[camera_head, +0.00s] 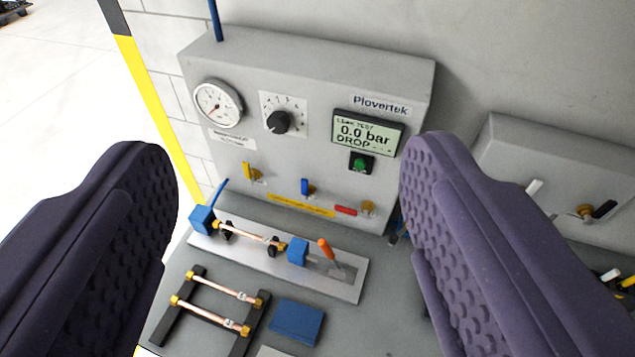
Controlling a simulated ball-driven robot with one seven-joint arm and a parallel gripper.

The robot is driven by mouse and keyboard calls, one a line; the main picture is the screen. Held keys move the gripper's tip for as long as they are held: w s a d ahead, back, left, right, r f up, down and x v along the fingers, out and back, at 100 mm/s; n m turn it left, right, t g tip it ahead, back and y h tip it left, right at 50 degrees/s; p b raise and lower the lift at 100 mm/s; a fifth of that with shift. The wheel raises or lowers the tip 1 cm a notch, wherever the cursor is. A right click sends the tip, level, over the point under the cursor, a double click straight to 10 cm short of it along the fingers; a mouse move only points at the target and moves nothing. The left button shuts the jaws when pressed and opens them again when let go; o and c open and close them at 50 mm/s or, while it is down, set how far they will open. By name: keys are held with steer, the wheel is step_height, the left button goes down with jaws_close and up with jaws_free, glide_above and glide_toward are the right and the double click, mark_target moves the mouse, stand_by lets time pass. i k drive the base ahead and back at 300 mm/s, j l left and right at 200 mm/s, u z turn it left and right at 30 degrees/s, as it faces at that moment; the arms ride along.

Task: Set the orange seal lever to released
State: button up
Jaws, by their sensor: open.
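The orange seal lever (326,249) stands at the right end of a metal test fixture (346,286) on the bench. It is tilted, its orange handle leaning up and to the left from its pivot. A blue block (298,251) sits just left of it. A copper tube (252,236) with brass ends lies in the fixture between this block and another blue block (202,219) at the left. My gripper (285,225) is open and empty, its two dark padded fingers spread wide in the foreground, apart from the lever.
Behind the fixture stands a grey Plovertek panel (300,110) with a gauge (218,103), a dial (279,122), a display reading 0.0 bar (368,131), a green button (361,162) and small valve levers. A rack with two copper tubes (222,286) and a blue pad (297,320) lie in front.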

mark_target(323, 243)
steer(key=i+j+u, duration=0.1)
steer(key=i+j, duration=0.7)
steer(key=j, duration=0.15)
